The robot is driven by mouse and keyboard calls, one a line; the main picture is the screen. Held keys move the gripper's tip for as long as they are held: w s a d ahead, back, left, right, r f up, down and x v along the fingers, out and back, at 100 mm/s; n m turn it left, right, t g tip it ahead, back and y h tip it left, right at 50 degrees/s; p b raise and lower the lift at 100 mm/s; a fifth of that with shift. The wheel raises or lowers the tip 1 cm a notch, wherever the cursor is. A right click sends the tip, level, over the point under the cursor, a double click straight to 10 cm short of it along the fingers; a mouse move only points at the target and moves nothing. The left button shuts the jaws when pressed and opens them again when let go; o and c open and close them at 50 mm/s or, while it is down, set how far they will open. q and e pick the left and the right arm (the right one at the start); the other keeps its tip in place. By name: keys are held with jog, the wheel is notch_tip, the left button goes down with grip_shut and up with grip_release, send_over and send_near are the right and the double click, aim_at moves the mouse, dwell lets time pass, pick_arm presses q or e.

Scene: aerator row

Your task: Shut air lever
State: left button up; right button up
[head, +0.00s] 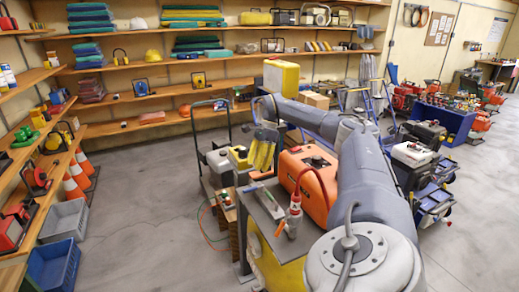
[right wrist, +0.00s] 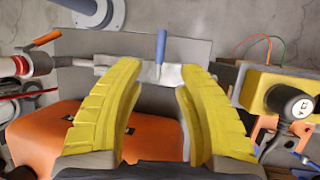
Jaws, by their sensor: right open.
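My right gripper (head: 260,166) has yellow ribbed fingers pointing down above the far end of a narrow grey bench (head: 262,212). In the right wrist view the gripper (right wrist: 158,76) is open, with nothing between its fingers. A slim blue handle (right wrist: 161,46), which looks like the air lever, stands just beyond the fingertips, between their lines. It meets a pale metal fitting (right wrist: 150,74); contact with the fingers cannot be told. A smaller orange handle (right wrist: 46,38) lies to the left, by a red and white coupling (head: 294,210). My left gripper is not in view.
An orange machine (head: 310,176) stands close beside the bench, with a red hose over it. A yellow box with a black knob (right wrist: 292,103) is right of the fingers. Shelves line the walls. The floor (head: 145,215) to the left is clear.

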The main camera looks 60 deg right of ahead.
jog(key=shift+v, duration=1.35)
